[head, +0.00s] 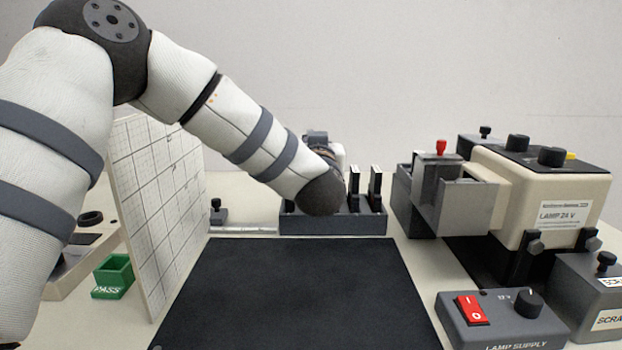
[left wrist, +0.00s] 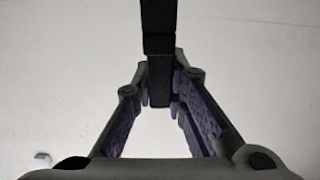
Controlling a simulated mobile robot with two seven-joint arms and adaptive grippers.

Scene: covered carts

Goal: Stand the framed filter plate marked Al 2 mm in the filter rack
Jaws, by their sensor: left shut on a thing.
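In the left wrist view my left gripper (left wrist: 161,92) is shut on a dark framed filter plate (left wrist: 158,45), seen edge-on as a narrow black bar. No marking on it can be read, so I cannot confirm Al 2 mm. In the head view my left arm reaches over the back of the bench, and its wrist hides the gripper and the held plate. The dark grey filter rack (head: 359,225) stands behind the black mat. Two dark plates with pale edges, one left (head: 354,185) and one right (head: 375,185), stand upright at its right end. My wrist hides part of the rack.
A gridded white board (head: 160,190) stands at left, beside a green PASS tray (head: 113,277). The black mat (head: 300,290) is clear. The beige lamp housing (head: 540,190), lamp supply (head: 500,318) and grey SCRAP box (head: 590,285) fill the right side.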

